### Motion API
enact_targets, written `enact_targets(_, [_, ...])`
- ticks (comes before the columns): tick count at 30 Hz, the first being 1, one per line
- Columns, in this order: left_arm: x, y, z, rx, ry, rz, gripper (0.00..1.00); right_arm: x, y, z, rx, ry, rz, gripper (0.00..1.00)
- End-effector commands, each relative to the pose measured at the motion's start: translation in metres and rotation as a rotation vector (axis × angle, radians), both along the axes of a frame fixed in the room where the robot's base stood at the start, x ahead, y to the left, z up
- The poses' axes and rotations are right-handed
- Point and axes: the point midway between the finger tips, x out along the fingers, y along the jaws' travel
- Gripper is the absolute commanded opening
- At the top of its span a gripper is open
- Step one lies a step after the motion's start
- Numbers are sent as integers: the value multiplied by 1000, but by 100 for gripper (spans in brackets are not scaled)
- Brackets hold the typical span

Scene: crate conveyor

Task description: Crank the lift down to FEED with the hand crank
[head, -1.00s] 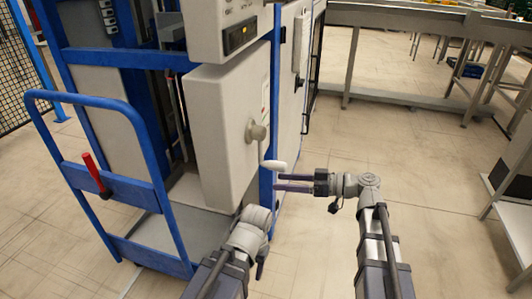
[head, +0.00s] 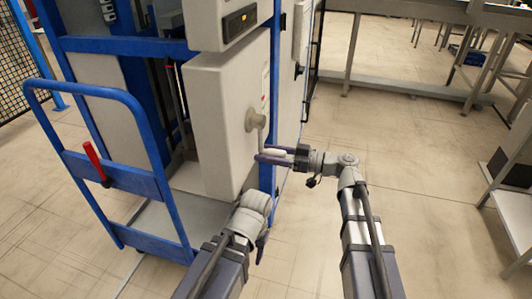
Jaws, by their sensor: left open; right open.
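The hand crank (head: 257,120) sticks out of the grey panel on the side of the lift cabinet. Its arm hangs down from the round hub to a pale grip. My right gripper (head: 273,156) is open, pointing left, with its two dark fingers around the crank's pale grip, one on each side. Whether they touch it I cannot tell. My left gripper (head: 257,215) is open, low in front of the cabinet and below the crank. Its fingers are mostly hidden behind its own wrist.
A blue cart (head: 137,180) with a red lever (head: 94,160) stands at the left. A conveyor frame (head: 400,92) runs across the back.

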Motion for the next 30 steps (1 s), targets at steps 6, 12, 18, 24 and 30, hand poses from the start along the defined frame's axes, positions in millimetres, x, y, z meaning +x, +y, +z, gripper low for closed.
enact_targets(6, [0,0,0,0,0,0,54,1,5,0,0,0,-1,67])
enact_targets(12, [0,0,0,0,0,0,54,1,5,0,0,0,-1,61])
enact_targets(18, [0,0,0,0,0,0,54,1,5,0,0,0,-1,39])
enact_targets(24, [0,0,0,0,0,0,54,1,4,0,0,0,-1,16])
enact_targets(30, [0,0,0,0,0,0,54,1,4,0,0,0,-1,0])
